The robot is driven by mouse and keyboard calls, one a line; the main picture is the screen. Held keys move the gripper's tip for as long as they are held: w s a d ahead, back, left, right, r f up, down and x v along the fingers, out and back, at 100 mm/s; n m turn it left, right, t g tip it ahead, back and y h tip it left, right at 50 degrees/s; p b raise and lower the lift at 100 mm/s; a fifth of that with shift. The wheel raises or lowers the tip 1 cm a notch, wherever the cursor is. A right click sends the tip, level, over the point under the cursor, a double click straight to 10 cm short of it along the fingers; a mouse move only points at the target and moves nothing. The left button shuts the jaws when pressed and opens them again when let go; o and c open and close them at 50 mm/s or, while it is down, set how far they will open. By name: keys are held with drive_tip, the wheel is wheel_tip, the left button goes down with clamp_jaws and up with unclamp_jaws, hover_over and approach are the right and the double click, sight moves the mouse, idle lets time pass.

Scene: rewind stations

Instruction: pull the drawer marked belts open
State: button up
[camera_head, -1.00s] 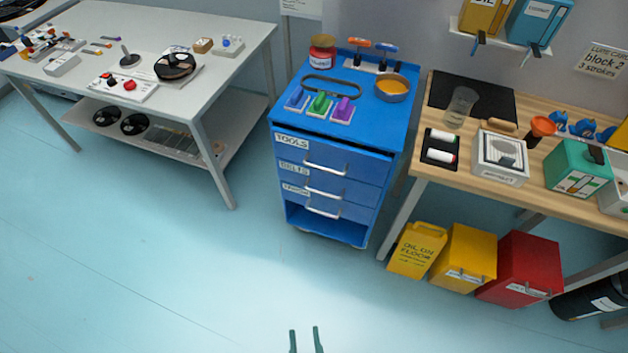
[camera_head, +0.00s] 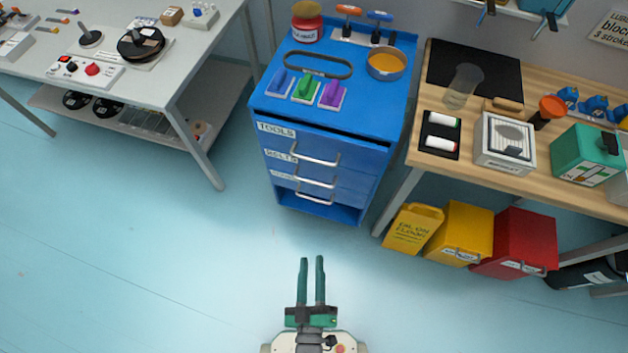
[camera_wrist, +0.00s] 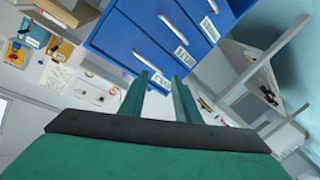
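The blue cabinet (camera_head: 262,104) stands in the middle of the head view with a stack of drawers. The belts drawer (camera_head: 336,173) is the middle one, under the drawer marked TOOLS (camera_head: 335,148), and has a silver bar handle (camera_head: 315,182). It looks shut. My gripper (camera_head: 312,258) is in front of the cabinet, below the drawers in the picture, with its two green fingers apart and nothing between them. In the wrist view my open fingers (camera_wrist: 164,85) point toward the cabinet's drawer fronts (camera_wrist: 150,35), which show tilted, apart from the handles.
A grey table (camera_head: 185,85) stands at the left and a wooden workbench (camera_head: 480,165) at the right. Yellow bins (camera_head: 462,225) and a red bin (camera_head: 520,238) sit on the floor under the workbench. The floor (camera_head: 170,270) in front of the cabinet is clear.

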drive_tip(key=w+f+n+t, duration=0.2)
drive_tip(key=w+f+n, duration=0.5)
drive_tip(key=w+f, duration=0.3)
drive_tip(key=n+y, duration=0.2)
drive_tip(key=n, duration=0.5)
approach(313, 182)
drive_tip(key=shift+t, duration=0.4)
drive_tip(key=w, duration=1)
drive_tip(key=shift+a+r, duration=0.2)
drive_tip(key=shift+a, duration=0.2)
clamp_jaws()
